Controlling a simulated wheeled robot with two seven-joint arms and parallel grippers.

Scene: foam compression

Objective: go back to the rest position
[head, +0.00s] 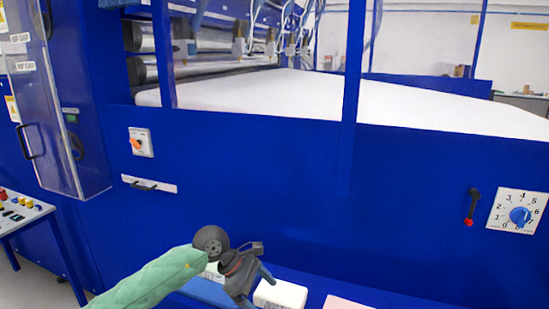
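My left gripper (252,287) hangs at the bottom centre, at the end of an arm in a green sleeve that comes in from the lower left. It points down in front of the blue machine (260,190). Its fingertips are small and partly turned away, so I cannot tell whether it is open or shut. A white block with printing (281,293) lies just right of it; I cannot tell whether they touch. My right gripper is not in view.
A blue ledge (385,291) runs along the bottom, with a pink piece (345,303) on it. On the machine front are a numbered dial (520,216), a red-tipped lever (472,207) and an orange switch (137,143). A button panel (20,212) stands at left. White foam (290,92) lies behind.

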